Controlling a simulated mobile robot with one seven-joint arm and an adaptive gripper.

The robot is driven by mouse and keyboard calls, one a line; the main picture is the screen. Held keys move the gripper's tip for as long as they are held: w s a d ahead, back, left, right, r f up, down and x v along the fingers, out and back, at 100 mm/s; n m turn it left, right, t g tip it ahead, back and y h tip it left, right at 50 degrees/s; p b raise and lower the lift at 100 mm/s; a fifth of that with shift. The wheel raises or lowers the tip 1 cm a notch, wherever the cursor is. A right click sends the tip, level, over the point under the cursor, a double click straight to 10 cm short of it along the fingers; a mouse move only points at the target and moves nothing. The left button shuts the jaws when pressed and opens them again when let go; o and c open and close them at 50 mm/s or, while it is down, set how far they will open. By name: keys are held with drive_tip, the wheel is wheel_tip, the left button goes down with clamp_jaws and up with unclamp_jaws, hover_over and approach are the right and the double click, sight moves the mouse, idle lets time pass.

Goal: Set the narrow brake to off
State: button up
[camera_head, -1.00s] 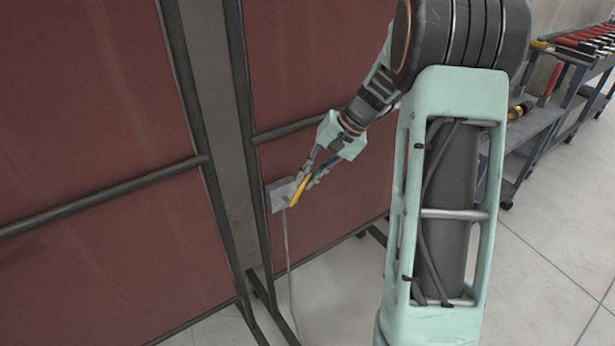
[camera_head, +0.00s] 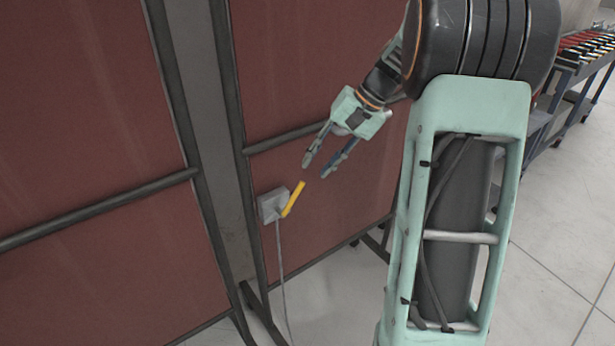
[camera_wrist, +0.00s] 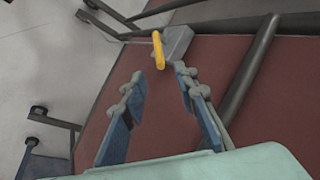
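The brake is a narrow yellow lever (camera_head: 293,198) on a small grey box (camera_head: 270,206) fixed to the red panel. In the head view the lever slants, its upper end to the right of the box. My gripper (camera_head: 315,171) is open and empty, just above and to the right of the lever, apart from it. In the wrist view the yellow lever (camera_wrist: 158,50) and the grey box (camera_wrist: 178,44) lie beyond the open fingers (camera_wrist: 160,80). No marking for on or off is readable.
Red panels with dark frames and a horizontal rail (camera_head: 290,140) stand behind the box. A grey cable (camera_head: 281,270) hangs from the box to the floor. A blue cart with tools (camera_head: 585,50) stands at the back right. The pale floor (camera_head: 550,260) at right is clear.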

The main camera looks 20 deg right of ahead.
drive_tip(key=v, duration=0.2)
drive_tip(key=shift+d+r, duration=0.15)
drive_tip(key=shift+r, duration=0.2)
